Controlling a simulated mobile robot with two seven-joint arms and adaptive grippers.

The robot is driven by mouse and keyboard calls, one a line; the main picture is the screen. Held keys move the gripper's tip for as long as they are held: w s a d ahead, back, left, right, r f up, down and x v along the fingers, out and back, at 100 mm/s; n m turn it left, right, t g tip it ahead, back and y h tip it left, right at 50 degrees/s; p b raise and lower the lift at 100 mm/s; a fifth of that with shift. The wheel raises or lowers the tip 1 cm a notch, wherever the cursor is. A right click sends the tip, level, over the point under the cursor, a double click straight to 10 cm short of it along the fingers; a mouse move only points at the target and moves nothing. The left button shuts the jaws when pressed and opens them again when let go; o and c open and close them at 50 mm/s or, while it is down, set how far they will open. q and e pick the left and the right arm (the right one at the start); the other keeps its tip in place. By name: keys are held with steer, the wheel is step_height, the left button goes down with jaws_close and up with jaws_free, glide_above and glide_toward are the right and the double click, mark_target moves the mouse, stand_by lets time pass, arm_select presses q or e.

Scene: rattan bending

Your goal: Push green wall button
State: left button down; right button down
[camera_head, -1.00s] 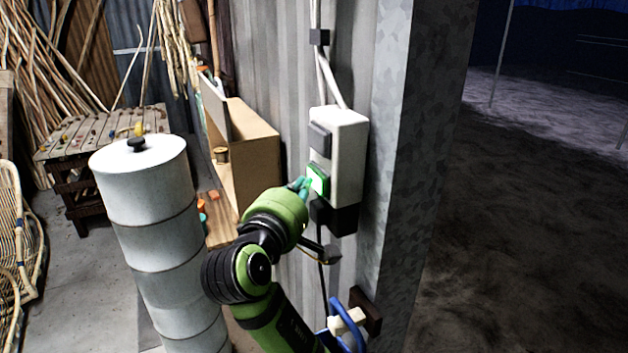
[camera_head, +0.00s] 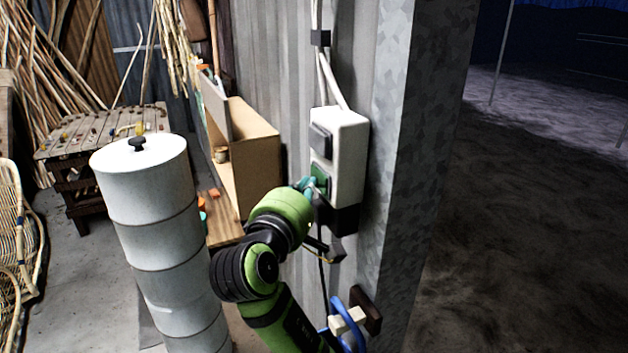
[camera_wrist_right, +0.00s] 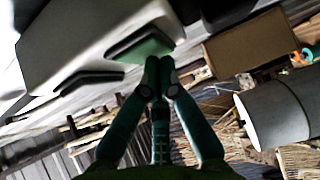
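The green button (camera_head: 321,176) is on the front of a white wall box (camera_head: 349,150), below a dark grey button or cover (camera_head: 320,141). My right gripper (camera_head: 309,187) is at the green button, its teal fingers overlapping the button's near side. In the right wrist view the two fingers (camera_wrist_right: 160,66) meet at their tips with nothing between them. The tips are at the lower edge of the green button (camera_wrist_right: 146,48) and appear to touch it. My left gripper is in neither view.
A tall white ribbed drum (camera_head: 160,232) stands left of my right arm. An open wooden cabinet (camera_head: 252,155) is against the corrugated wall behind the gripper. A blue looped cable (camera_head: 347,325) hangs below the box. A metal post (camera_head: 408,150) is to the right.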

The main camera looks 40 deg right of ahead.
steer(key=shift+a, duration=0.2)
steer(key=w+a+p, duration=0.1)
steer(key=a, duration=0.5)
steer(key=shift+w+p, duration=0.25)
steer(key=shift+p, duration=0.05)
